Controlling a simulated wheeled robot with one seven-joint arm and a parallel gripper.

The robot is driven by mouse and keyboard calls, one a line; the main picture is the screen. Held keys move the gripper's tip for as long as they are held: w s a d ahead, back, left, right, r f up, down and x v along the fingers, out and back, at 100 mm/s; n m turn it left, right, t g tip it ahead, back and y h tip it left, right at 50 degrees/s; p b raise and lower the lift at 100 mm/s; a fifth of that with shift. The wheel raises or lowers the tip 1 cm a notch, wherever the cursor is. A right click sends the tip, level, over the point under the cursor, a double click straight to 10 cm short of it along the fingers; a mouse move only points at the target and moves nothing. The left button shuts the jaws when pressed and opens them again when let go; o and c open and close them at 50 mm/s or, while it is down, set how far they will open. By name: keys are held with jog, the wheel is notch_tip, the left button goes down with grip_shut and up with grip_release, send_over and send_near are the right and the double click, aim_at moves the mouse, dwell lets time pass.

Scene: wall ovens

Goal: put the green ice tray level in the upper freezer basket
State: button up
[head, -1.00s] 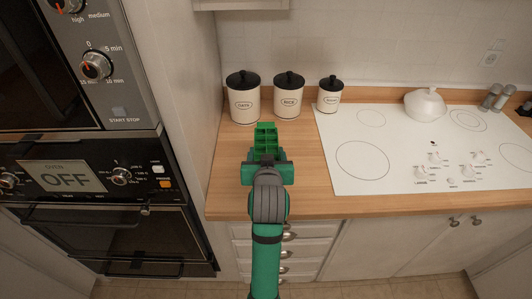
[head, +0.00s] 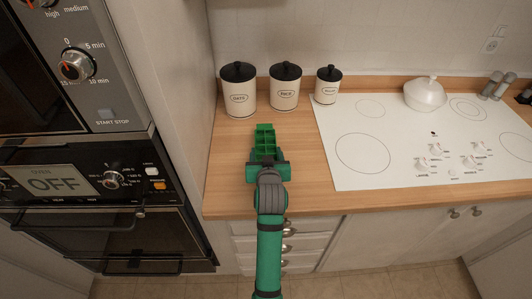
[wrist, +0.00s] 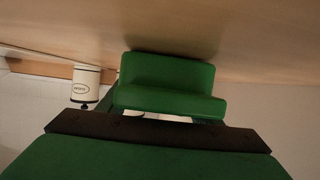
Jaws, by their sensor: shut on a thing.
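No freezer or freezer basket shows in these views.
Three lidded canisters, oats (head: 239,92), rice (head: 285,88) and a smaller one (head: 327,87), stand behind the tray. A white cooktop (head: 420,145) with a white lidded pot (head: 425,94) lies to the right. Wall ovens (head: 100,180) stand at the left.

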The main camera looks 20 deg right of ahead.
jog(key=shift+a, duration=0.1)
jog(key=o, duration=1.3)
jog(key=shift+f, duration=0.1)
